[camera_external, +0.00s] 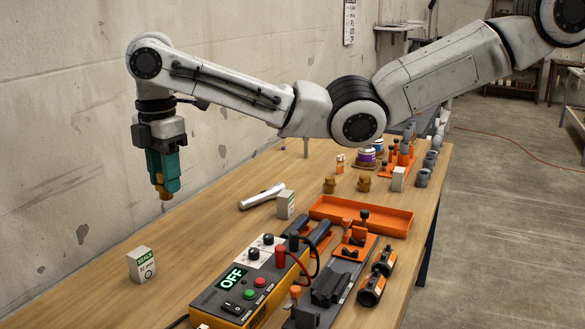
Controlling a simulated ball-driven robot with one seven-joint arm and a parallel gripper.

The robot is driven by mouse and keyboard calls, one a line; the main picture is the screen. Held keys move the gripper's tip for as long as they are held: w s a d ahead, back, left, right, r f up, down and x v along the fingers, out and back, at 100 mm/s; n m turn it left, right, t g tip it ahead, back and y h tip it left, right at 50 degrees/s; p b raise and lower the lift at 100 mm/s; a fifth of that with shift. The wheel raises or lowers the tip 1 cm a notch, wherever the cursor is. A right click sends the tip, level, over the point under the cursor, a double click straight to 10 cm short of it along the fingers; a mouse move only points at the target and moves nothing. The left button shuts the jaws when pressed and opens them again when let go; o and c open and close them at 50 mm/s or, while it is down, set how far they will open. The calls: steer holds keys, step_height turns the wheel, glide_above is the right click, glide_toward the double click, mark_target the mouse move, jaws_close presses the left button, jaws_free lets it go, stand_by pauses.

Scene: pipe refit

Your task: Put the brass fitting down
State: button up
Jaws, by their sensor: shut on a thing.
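My gripper (163,180) has teal jaws and points straight down at the left of the external view. It is shut on a brass fitting (165,194), of which only the lower end shows below the jaws. The fitting is held above the back part of the wooden bench (200,230), apart from its surface. Two other brass fittings stand on the bench farther along, one at the left (329,185) and one at the right (364,184).
A white seals box (141,264) stands at the near left. A yellow control box (240,290) reading OFF, an orange tray (365,215), a silver pipe (262,196) and clamps crowd the middle and right. The bench beneath my gripper looks clear. A wall runs behind.

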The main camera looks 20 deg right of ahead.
steer(key=shift+s+a+f+n, duration=0.2)
steer(key=shift+s+f+n, duration=0.35)
steer(key=shift+s, duration=0.2)
steer(key=s+d+f+n+p, duration=0.35)
steer(key=s+f+n, duration=0.3)
steer(key=f, duration=0.45)
steer(key=w+a+f+b, duration=0.1)
steer(key=b, duration=0.1)
steer(key=w+a+f+b, duration=0.1)
steer(key=b, duration=0.1)
steer(key=shift+f+m, duration=0.3)
steer(key=shift+f, duration=0.05)
steer(key=w+a+f+b, duration=0.2)
steer(key=a+f+b, duration=0.1)
steer(key=b, duration=0.7)
steer(key=w+a+f+b, duration=0.3)
steer(key=b, duration=0.7)
steer(key=shift+w+a+f+b, duration=0.15)
steer(key=shift+w+a+b, duration=0.15)
steer(key=shift+b, duration=0.1)
steer(key=shift+w+a+f+b, duration=0.2)
steer(key=shift+f+b, duration=0.15)
steer(key=shift+b, duration=0.85)
steer(key=shift+a+b, duration=0.15)
steer(key=shift+b, duration=0.5)
steer(key=shift+w, duration=0.1)
